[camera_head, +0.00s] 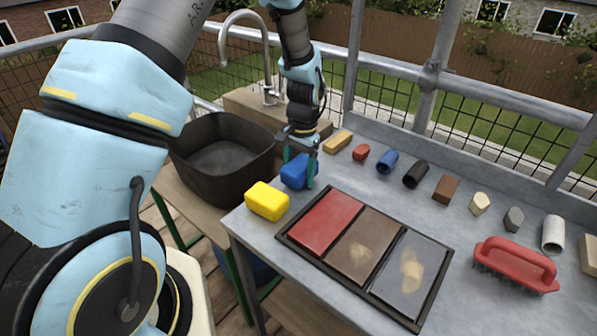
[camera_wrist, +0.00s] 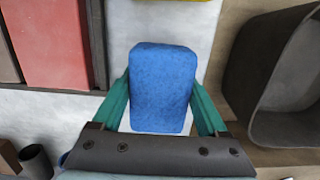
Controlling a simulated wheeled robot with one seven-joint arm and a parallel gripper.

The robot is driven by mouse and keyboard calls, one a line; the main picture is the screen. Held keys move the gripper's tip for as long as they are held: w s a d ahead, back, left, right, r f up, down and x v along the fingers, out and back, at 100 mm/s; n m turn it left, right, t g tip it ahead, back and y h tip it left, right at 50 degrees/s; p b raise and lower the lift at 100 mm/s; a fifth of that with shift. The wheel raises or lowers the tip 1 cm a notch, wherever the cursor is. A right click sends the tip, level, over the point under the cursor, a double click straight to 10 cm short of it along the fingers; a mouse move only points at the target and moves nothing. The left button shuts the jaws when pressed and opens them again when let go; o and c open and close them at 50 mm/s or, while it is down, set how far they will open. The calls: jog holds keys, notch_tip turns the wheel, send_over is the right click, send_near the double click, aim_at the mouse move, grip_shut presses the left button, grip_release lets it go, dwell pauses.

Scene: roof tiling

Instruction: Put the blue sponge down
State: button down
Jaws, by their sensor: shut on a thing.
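The blue sponge (camera_head: 294,173) is at the back left of the grey table, behind the yellow sponge (camera_head: 267,201). My gripper (camera_head: 298,165) points down over the blue sponge, with a green finger on each side of it. In the wrist view the blue sponge (camera_wrist: 160,88) lies between the two green fingers of my gripper (camera_wrist: 160,105), which are shut on it. The sponge is at or just above the table top; I cannot tell whether its underside touches.
A black tray (camera_head: 283,238) with red, brown and grey panels lies right of the sponges. A black basin (camera_head: 180,160) stands to the left. Several small blocks and tubes line the table's back, with a red brush (camera_head: 515,262) at the right.

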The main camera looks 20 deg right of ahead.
jog(key=shift+f+b, duration=0.35)
jog(key=shift+f, duration=0.25)
